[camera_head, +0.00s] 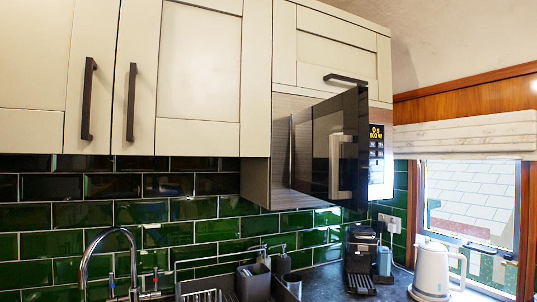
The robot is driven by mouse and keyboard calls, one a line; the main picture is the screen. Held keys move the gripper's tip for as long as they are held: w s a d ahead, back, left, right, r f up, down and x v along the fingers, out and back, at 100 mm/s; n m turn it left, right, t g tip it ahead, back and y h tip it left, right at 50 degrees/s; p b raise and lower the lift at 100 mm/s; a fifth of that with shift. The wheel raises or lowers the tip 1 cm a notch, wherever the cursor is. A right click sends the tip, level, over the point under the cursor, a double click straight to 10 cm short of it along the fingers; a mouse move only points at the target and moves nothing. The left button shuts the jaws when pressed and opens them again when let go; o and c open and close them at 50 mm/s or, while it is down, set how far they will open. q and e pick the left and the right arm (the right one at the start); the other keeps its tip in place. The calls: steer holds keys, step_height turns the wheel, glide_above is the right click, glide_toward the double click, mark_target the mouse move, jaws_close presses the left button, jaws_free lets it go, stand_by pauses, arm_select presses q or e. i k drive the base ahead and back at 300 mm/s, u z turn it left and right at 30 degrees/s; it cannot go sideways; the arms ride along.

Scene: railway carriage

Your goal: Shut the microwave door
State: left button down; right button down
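The microwave (376,186) is built in below the upper cabinets, right of the middle. Its lit control panel (376,140) shows on its right side. The microwave door (318,152) is a dark, glossy panel that stands open, out from the front. Its right edge looks nearer to me than its left edge. The door hides most of the microwave's front and inside. I cannot tell the exact opening angle. Neither of my grippers is in view.
Cream cabinets (199,62) with dark handles hang at the left and above. Below are a sink tap (108,246), a dish rack (205,294), a black coffee machine (361,257) and a white kettle (432,270). A window (470,205) is at the right. Nothing shows in front of the door.

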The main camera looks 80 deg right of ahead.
mark_target(321, 156)
steer(key=z, duration=2.25)
steer(key=k, duration=1.4)
steer(key=z, duration=0.5)
steer(key=i, duration=1.5)
steer(key=u, duration=0.3)
